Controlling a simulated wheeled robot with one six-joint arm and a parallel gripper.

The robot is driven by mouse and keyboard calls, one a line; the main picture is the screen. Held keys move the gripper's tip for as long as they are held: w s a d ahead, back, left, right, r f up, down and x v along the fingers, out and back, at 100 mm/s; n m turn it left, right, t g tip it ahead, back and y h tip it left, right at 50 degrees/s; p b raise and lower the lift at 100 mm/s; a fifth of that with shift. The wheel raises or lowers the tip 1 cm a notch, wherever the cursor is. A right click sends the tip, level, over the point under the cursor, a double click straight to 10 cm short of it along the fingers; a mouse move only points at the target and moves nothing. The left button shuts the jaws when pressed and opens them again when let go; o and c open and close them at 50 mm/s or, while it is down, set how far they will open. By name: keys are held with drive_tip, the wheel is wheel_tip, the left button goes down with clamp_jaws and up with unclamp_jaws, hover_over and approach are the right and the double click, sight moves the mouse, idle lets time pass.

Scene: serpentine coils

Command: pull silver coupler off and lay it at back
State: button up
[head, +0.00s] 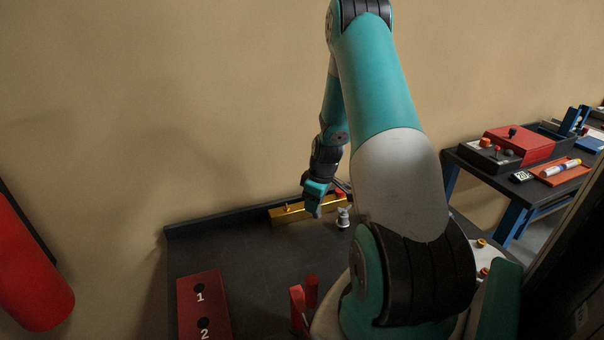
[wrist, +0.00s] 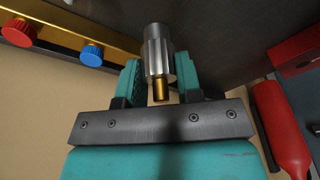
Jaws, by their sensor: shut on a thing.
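The silver coupler (wrist: 156,52) is a stepped metal cylinder between the two teal fingers of my gripper (wrist: 158,74) in the wrist view. My gripper is shut on it. A short brass-coloured stub (wrist: 160,92) shows at the coupler's end nearest the palm. In the head view my gripper (head: 317,200) is over the back of the dark table (head: 235,255), in front of a brass-coloured bar (head: 288,213). The coupler is mostly hidden there by the fingers, and I cannot tell whether its far end touches anything.
A small silver fitting (head: 343,217) stands on the table just right of my gripper. A red block with numbered holes (head: 202,305) is at front left. Red (wrist: 18,31) and blue (wrist: 91,54) knobs sit on the brass bar. My arm hides the table's right part.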

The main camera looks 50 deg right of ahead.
sight(317, 217)
drive_tip(key=shift+s+a+f, duration=0.2)
drive_tip(key=shift+s+f, duration=0.25)
drive_tip(key=shift+s, duration=0.1)
drive_tip(key=shift+f+b, duration=2.3)
drive_tip(key=shift+f, duration=0.95)
drive_tip(key=o, duration=1.1)
drive_tip(key=shift+r, duration=0.1)
drive_tip(key=s+r+b, duration=0.1)
drive_tip(key=r, duration=0.4)
drive_tip(key=r+b, duration=0.1)
drive_tip(key=r, duration=0.5)
drive_tip(key=s+r+b, duration=0.1)
drive_tip(key=r, duration=0.5)
drive_tip(key=shift+s+d, duration=0.3)
drive_tip(key=shift+s, duration=0.05)
drive_tip(key=shift+s, duration=0.1)
